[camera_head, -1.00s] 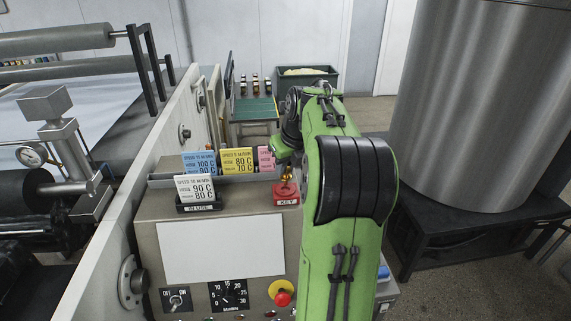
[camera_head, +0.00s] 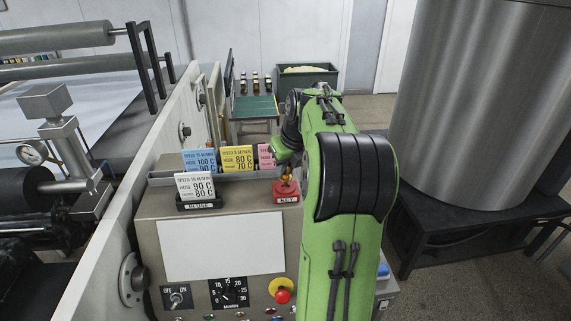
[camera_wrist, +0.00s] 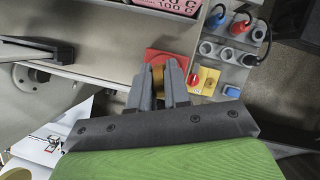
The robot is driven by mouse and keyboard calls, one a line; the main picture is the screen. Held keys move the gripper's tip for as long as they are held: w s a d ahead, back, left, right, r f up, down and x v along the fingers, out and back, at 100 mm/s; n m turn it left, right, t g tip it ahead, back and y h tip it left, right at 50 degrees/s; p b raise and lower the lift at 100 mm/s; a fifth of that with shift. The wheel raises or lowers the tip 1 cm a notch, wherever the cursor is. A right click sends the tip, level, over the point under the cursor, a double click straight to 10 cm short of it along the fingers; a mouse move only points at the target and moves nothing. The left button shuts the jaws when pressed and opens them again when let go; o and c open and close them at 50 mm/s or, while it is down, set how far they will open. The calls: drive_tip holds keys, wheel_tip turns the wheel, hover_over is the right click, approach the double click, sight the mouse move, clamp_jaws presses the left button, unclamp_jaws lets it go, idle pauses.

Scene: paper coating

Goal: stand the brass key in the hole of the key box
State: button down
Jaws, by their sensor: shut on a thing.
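The brass key (camera_head: 287,179) is upright just above or at the red key box (camera_head: 286,197), on the right of the console top. The box label reads KEY. My gripper (camera_head: 287,167) is over the box and shut on the key. In the wrist view the brass key (camera_wrist: 158,80) shows between the two grey fingers of my gripper (camera_wrist: 158,78), with the red key box (camera_wrist: 152,56) behind it. The fingers cover much of the key and box, so I cannot tell whether the key's lower end is inside the hole.
A grey card rack (camera_head: 229,176) with blue, yellow and pink cards stands just left of the box. A white card sits in the IN USE holder (camera_head: 199,203). A red emergency button (camera_head: 282,296) is on the console front. A large metal drum (camera_head: 475,100) stands at the right.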

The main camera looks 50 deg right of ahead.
drive_tip(key=shift+f+b, duration=0.55)
drive_tip(key=shift+f, duration=0.65)
drive_tip(key=c, duration=1)
unclamp_jaws()
drive_tip(key=p+v, duration=0.4)
drive_tip(key=v, duration=1.2)
drive_tip(key=shift+f, duration=0.1)
